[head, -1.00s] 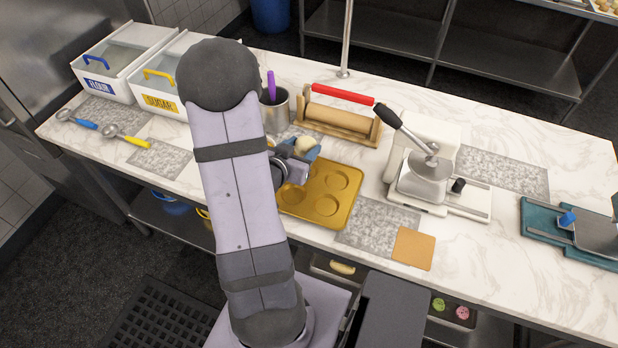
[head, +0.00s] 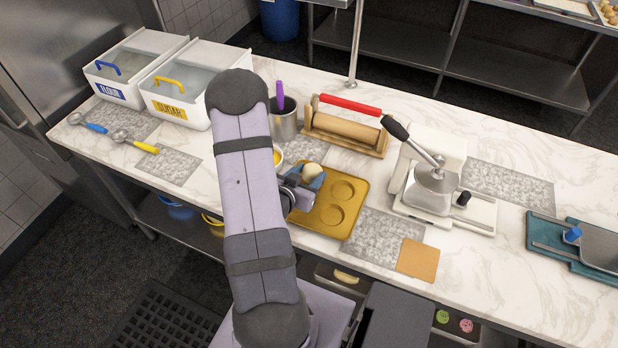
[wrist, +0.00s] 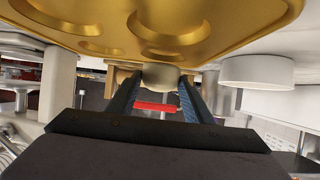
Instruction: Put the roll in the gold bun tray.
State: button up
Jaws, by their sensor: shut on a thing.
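The roll (head: 313,171) is small, pale and rounded. My gripper (head: 308,178) is shut on it, with a blue finger on each side. The gold bun tray (head: 352,208) is a flat metal tray with round hollows on the counter. In the head view the roll and my gripper overlap the tray's left back part, and my arm hides its left side. In the wrist view the roll (wrist: 160,77) sits between the fingertips, close to the tray's edge (wrist: 285,22). I cannot tell whether the roll touches the tray.
A cup with a purple handle (head: 285,125) and a rolling pin on a wooden stand (head: 345,133) are behind the tray. A white press (head: 432,185) stands to its right. A small bowl with yellow contents (head: 277,157) is partly hidden by my arm. A grey speckled mat (head: 375,238) lies at right.

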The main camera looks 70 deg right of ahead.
jog(key=shift+f, duration=1.05)
jog(key=shift+f, duration=0.15)
